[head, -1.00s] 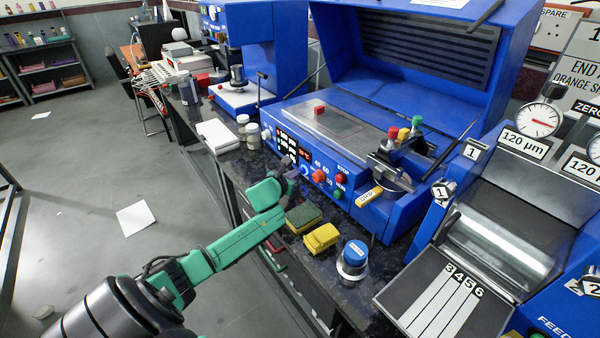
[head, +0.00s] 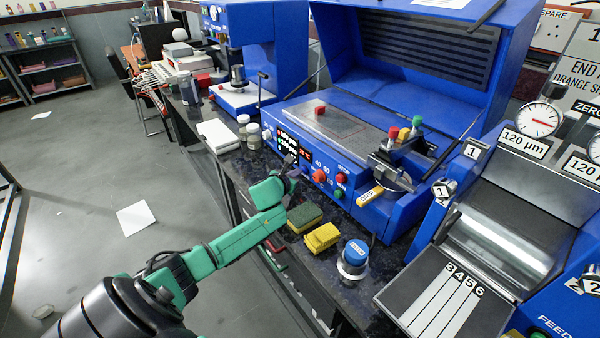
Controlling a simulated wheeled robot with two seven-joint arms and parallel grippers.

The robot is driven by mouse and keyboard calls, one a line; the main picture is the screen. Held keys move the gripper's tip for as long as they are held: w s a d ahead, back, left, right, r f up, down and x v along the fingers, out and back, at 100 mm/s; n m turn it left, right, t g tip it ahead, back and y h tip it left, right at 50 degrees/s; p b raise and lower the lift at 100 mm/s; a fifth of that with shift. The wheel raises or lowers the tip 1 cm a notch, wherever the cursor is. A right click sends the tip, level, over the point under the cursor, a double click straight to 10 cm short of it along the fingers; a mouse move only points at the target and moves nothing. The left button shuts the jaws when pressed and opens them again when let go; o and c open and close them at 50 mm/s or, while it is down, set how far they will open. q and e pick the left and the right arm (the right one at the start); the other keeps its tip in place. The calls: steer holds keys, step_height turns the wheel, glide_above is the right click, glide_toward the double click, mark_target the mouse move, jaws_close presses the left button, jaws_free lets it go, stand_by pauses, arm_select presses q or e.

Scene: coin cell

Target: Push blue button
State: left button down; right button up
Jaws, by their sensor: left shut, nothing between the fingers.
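My left gripper (head: 291,161) is in the head view, at the front control panel of the blue machine. Its dark fingers are shut and empty, close to the panel's display. A small blue button (head: 305,171) sits on the panel, just right of the fingers and left of a red knob (head: 320,176). The gripper stands very near the button and partly crowds it. I cannot tell whether they touch. My right gripper is not in view.
A green sponge (head: 304,217), a yellow sponge (head: 322,237) and a blue-capped metal piece (head: 355,254) stand on the dark bench in front of the machine. White-lidded jars (head: 254,136) stand left of the panel. A roller machine (head: 490,245) is at the right.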

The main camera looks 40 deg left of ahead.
arm_select(q)
steer(key=shift+r, duration=0.15)
steer(key=shift+s, duration=0.1)
steer(key=shift+s+p, duration=0.15)
steer(key=shift+p, duration=0.25)
steer(key=s, duration=0.2)
steer(key=s+a+p, duration=0.1)
steer(key=s+p, duration=0.1)
steer(key=s, duration=0.1)
steer(key=shift+s+a, duration=0.3)
steer(key=shift+a, duration=0.05)
